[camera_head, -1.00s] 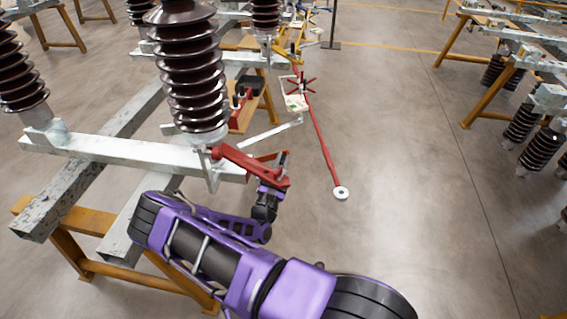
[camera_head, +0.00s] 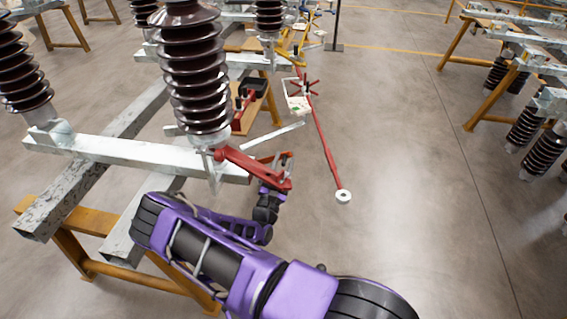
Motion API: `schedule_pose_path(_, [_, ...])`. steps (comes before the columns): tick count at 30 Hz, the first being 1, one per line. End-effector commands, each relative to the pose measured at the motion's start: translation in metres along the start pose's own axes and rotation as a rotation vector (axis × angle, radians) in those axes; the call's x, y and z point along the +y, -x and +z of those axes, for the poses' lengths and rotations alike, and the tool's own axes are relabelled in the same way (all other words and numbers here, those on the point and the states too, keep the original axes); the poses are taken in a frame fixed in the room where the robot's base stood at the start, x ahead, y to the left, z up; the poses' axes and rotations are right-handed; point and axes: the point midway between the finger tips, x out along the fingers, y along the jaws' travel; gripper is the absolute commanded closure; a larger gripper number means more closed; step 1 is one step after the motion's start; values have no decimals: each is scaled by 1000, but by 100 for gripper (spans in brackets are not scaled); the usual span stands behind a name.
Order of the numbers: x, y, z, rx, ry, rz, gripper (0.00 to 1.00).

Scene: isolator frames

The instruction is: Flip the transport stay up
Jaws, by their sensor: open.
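The transport stay appears to be the red bar (camera_head: 250,166) at the right end of the near grey steel beam. It runs from the base of the brown insulator out to the right, low and close to level. My gripper (camera_head: 284,168) is at the bar's right end, close beside it. The gripper is open. It is small in view, and part of it is hidden by the bar, so I cannot tell whether its fingers touch the bar or are around it. My purple and black arm reaches up to it from the bottom.
The near steel beam (camera_head: 130,154) bears brown ribbed insulators (camera_head: 193,85) and rests on orange trestles (camera_head: 75,245). A long red rod (camera_head: 322,145) with a white ring end (camera_head: 343,197) juts over the floor. Open grey floor lies to the right, with more trestles (camera_head: 490,95) beyond.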

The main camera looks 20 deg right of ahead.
Motion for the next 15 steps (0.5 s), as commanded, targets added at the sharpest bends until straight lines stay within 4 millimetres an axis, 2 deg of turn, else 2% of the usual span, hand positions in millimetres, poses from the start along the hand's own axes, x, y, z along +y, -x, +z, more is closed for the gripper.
schedule_pose_path(5, [1,20,-2,5,0,2,53])
schedule_pose_path(15, [1,101,-2,4,-1,4,53])
